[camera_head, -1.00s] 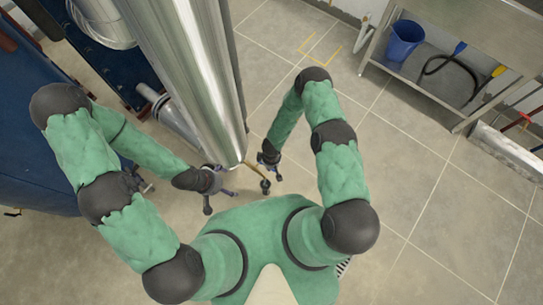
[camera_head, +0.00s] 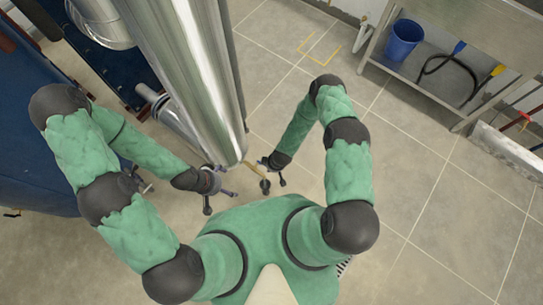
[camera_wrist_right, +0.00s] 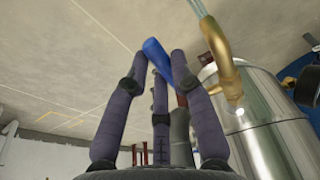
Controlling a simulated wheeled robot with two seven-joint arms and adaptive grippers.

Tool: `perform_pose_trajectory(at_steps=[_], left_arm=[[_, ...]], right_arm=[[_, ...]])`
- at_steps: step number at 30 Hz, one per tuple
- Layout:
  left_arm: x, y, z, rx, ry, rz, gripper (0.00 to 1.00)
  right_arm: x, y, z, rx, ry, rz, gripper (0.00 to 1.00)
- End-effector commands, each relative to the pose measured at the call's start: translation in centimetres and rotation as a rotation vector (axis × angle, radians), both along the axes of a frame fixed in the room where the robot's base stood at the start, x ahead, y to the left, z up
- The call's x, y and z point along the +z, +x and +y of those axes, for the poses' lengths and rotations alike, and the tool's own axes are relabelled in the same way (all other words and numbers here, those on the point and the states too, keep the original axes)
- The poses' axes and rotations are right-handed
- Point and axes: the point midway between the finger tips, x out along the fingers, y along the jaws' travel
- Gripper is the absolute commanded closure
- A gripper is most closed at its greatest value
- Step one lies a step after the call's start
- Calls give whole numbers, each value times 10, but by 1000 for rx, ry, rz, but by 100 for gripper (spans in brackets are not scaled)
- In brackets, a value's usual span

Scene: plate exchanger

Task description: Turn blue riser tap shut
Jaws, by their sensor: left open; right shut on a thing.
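The blue tap handle (camera_wrist_right: 155,50) shows between the fingertips of my right gripper (camera_wrist_right: 162,62) in the right wrist view. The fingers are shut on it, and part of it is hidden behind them. A brass pipe (camera_wrist_right: 222,65) bends beside the handle, against the steel vessel. In the head view my right gripper (camera_head: 270,174) is at the lower end of the steel column, and the handle cannot be made out there. My left gripper (camera_head: 220,191) is open and empty, left of the right one, below the column's end.
The large steel column (camera_head: 190,75) stands between my arms. Blue machinery (camera_head: 40,140) fills the left side. A steel bench (camera_head: 470,35) with a blue bucket (camera_head: 404,40) and a black hose is at the upper right.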

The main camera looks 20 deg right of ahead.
Motion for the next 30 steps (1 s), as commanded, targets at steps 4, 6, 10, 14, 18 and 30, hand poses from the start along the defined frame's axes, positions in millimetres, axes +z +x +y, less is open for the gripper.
perform_pose_trajectory(at_steps=[4,6,10,14,18,30], left_arm=[[-3,0,0,0,0,0,0],[-4,0,0,0,0,0,0],[-8,0,0,0,0,0,0],[-12,0,0,0,0,0,0],[-18,0,0,0,0,0,0],[-30,0,0,0,0,0,0]], right_arm=[[-5,-1,-1,-3,37,-46,100],[-7,-2,-1,-2,57,-69,100],[-12,-1,-1,-3,93,-117,100],[-17,-1,-1,-4,135,-171,100],[-23,-1,0,-5,186,-235,100],[-41,4,3,-7,371,-476,100]])
